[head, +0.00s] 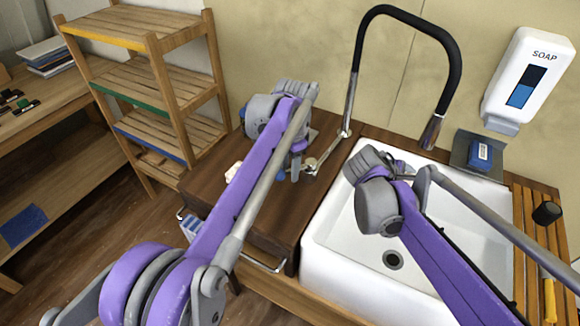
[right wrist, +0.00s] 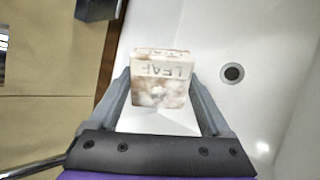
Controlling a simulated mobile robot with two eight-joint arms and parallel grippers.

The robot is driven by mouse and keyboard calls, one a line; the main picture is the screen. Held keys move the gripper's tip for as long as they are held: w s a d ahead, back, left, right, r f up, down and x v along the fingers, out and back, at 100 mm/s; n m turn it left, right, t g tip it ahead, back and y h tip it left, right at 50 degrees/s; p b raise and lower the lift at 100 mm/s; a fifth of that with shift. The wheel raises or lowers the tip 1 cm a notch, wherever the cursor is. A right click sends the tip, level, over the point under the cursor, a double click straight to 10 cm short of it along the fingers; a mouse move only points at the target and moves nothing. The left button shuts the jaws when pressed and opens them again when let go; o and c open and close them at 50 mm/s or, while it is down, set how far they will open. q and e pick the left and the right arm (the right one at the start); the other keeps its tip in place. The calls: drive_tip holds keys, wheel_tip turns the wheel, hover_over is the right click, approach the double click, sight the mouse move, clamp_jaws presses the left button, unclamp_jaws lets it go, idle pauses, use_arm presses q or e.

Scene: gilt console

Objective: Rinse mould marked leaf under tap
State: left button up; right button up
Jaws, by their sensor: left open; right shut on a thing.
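The mould (right wrist: 160,75) is a whitish block with brown smears and the word LEAF on it. It shows between the fingers of my right gripper (right wrist: 163,92), which is shut on it over the white sink. In the head view my right gripper (head: 368,160) is above the sink's left part, and its wrist hides the mould. The tap (head: 449,70) has a black arched neck with its metal spout right of that gripper; I see no water running. My left gripper (head: 296,166) is open beside the tap's metal lever (head: 318,160); whether they touch is unclear.
The white sink (head: 318,230) has a dark drain (head: 393,259). A slatted board (head: 533,235) with a yellow-handled brush lies at right. A small whitish block (head: 233,172) is on the wooden counter.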

use_arm(q)
clamp_jaws()
idle(1.4)
